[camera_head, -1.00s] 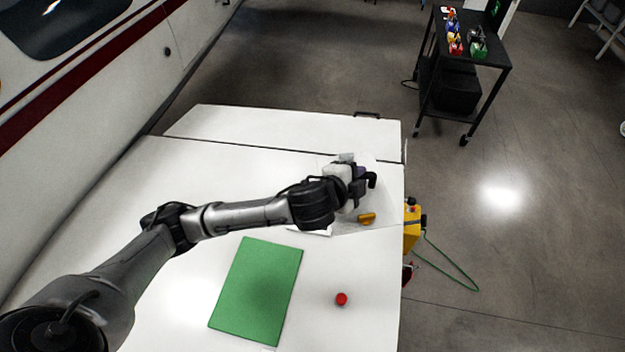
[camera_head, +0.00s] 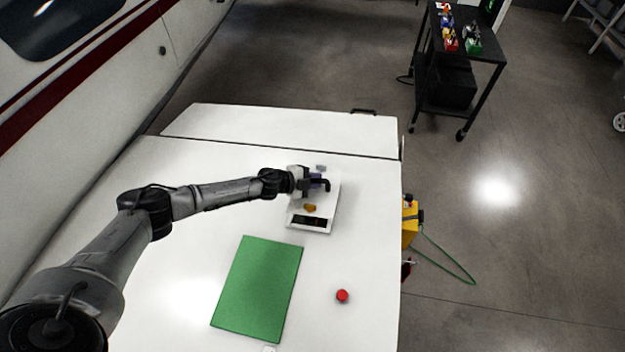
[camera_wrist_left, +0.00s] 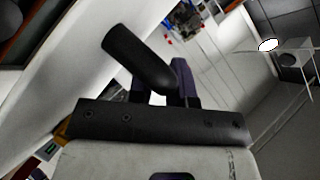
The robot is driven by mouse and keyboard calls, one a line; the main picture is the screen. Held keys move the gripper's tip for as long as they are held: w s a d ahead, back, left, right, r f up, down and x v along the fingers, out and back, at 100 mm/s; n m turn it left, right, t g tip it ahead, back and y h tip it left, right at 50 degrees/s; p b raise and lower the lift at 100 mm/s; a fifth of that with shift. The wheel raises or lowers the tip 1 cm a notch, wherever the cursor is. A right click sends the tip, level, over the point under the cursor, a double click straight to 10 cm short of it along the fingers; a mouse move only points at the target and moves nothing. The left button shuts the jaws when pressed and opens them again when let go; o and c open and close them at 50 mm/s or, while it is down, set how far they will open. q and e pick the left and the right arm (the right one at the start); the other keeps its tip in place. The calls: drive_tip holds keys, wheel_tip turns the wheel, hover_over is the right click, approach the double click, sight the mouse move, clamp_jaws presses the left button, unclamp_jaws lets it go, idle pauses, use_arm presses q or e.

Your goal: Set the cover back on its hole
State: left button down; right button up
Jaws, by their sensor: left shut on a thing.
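The cover (camera_head: 326,203) is a white panel with a dark handle (camera_head: 325,182). My left gripper (camera_head: 314,182) is shut on the handle, which shows as a thick black bar between the purple fingers in the left wrist view (camera_wrist_left: 140,60). The hole (camera_head: 308,222) shows as a dark strip inside a white rim at the cover's near edge; the cover hides the rest of it. I cannot tell whether the cover touches the rim. An orange knob (camera_head: 310,207) sits beside the gripper, on the cover's near part. My right gripper is out of view.
A green mat (camera_head: 257,288) and a red button (camera_head: 342,296) are on the white worktop (camera_head: 370,240). A yellow device (camera_head: 409,222) is at its right edge. A black cart (camera_head: 458,60) with coloured parts stands far off. The worktop's left side is mostly clear.

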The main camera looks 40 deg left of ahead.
sight(313, 192)
use_arm(q)
drive_tip(key=shift+s+a+f, duration=0.15)
drive_tip(key=shift+a+f, duration=0.15)
drive_tip(key=shift+f, duration=0.1)
wheel_tip(313, 192, down, 3)
drive_tip(key=b, duration=0.3)
drive_tip(key=shift+s+d+f+b, duration=0.1)
drive_tip(key=shift+d+b, duration=0.05)
drive_tip(key=shift+b, duration=0.25)
drive_tip(key=shift+d+f+b, duration=0.15)
drive_tip(key=shift+f+b, duration=0.15)
drive_tip(key=shift+f, duration=0.3)
drive_tip(key=shift+s+f, duration=0.1)
drive_tip(key=shift+f, duration=0.05)
drive_tip(key=shift+f, duration=0.35)
drive_tip(key=shift+f, duration=0.2)
idle(0.7)
drive_tip(key=shift+f, duration=0.15)
